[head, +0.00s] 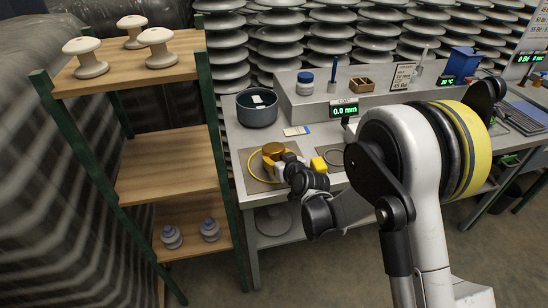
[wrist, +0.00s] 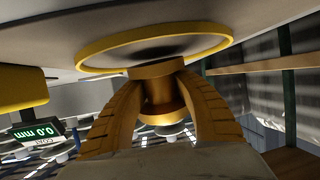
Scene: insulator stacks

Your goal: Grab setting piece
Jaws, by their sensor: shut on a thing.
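The setting piece, a short brass cylinder (head: 273,150), is at the left front of the bench, over a square mat with a yellow ring. My gripper (head: 283,163) reaches it from the right. In the wrist view, the two ribbed, orange-looking fingers of my gripper (wrist: 157,95) are closed around the brass piece (wrist: 158,70), one on each side. The yellow ring (wrist: 85,64) shows close behind the piece there. I cannot tell whether the piece touches the mat. My gripper hides part of the piece in the head view.
A yellow block (head: 319,164) is just right of my gripper. A dark pot (head: 257,110) stands behind, and a 0.0 mm display (head: 343,109) is at the raised shelf. A wooden rack (head: 165,165) with white insulators stands to the left.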

